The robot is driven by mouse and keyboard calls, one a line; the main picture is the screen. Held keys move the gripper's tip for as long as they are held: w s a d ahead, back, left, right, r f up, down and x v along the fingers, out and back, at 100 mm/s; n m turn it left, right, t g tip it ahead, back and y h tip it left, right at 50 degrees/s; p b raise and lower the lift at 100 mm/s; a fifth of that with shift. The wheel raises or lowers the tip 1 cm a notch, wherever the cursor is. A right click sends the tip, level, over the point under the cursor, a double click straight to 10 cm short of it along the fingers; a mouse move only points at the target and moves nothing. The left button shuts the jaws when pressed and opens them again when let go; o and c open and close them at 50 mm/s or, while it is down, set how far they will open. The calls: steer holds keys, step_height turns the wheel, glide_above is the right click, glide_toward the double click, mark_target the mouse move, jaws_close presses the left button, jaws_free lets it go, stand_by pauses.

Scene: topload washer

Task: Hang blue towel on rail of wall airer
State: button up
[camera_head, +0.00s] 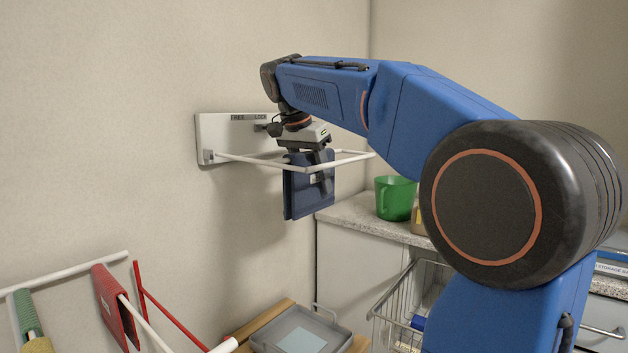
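The blue towel (305,201) is a dark blue folded piece hanging upright at the wall airer, with a small pale label on its face. The airer has a white wall plate (222,140) and a white rail frame (247,160) that sticks out from it. The front of the rail crosses in front of the towel's upper part. I cannot tell whether the towel bears on the rail. My gripper (318,172) points down at the towel's top, with its dark fingers at the cloth, and appears shut on it. The far finger is mostly hidden.
A rack with white bars (70,270) holding red and green cloths is at lower left. A grey tray (300,332) is at bottom centre. A green mug (394,198) stands on the counter (355,213), above a wire basket (405,300). My arm hides much of the right.

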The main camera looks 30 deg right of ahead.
steer(key=v, duration=1.7)
steer(key=shift+r, duration=0.15)
